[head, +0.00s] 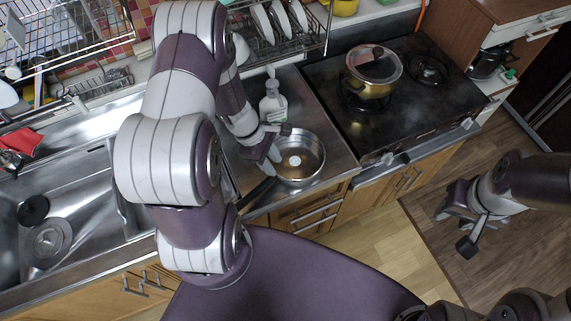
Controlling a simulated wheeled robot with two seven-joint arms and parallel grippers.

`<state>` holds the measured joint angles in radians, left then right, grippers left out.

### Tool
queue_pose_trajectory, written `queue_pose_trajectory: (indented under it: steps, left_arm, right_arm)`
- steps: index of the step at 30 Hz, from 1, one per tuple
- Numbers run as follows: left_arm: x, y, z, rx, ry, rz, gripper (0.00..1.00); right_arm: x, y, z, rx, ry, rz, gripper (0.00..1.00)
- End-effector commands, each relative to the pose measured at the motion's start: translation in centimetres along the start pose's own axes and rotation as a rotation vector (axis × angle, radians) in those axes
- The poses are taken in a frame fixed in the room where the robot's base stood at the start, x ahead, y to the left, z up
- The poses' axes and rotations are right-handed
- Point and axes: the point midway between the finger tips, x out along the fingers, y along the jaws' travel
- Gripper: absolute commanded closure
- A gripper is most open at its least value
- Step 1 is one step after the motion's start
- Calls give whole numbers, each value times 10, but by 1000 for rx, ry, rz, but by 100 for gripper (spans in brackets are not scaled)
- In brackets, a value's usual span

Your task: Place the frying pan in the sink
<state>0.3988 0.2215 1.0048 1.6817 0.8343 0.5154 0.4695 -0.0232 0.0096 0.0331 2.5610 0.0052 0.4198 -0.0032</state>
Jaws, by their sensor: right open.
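The frying pan (312,160) sits on the steel counter in the middle, beside the stove, with its dark handle (257,194) pointing to the lower left. My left gripper (276,148) is at the pan's upper left rim. Its fingers overlap the rim in the picture, and I cannot tell whether they grip it. The steel sink (88,213) is at the left, partly hidden by my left arm. My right gripper (462,230) is open and empty over the wooden floor at the right.
A white soap bottle (273,103) stands on the counter just behind the pan. A pot with a glass lid (371,72) is on the black stove (416,106). A dish rack (288,48) with plates is at the back. A red cloth (20,141) lies by the sink's far left.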

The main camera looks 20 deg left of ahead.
Motion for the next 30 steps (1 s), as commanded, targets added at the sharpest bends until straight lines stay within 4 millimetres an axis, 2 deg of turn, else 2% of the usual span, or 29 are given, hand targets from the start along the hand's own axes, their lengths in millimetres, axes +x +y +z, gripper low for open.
queue_pose_trajectory:
  steps: [1,7,13,21,23,24,25,30]
  left_arm:
    - [10,0,0,2,0,-2,67]
    - [34,-2,-1,3,1,-2,67]
    - [70,-5,-4,5,2,-2,67]
    - [77,-4,-4,6,3,0,67]
    - [77,-4,-4,6,3,0,84]
    - [77,-4,-4,6,3,0,97]
    - [77,-4,-4,7,3,0,100]
    - [76,-4,-4,7,3,1,100]
  right_arm:
    - [0,0,0,0,0,0,57]
    - [-3,0,-1,0,0,0,57]
    - [-7,0,-1,0,0,0,57]
    - [-7,0,-1,0,0,0,57]
    - [-7,0,-1,0,0,0,57]
    - [-7,0,-1,0,0,0,57]
    - [-7,0,-1,0,0,0,57]
    - [-7,0,-1,0,0,0,57]
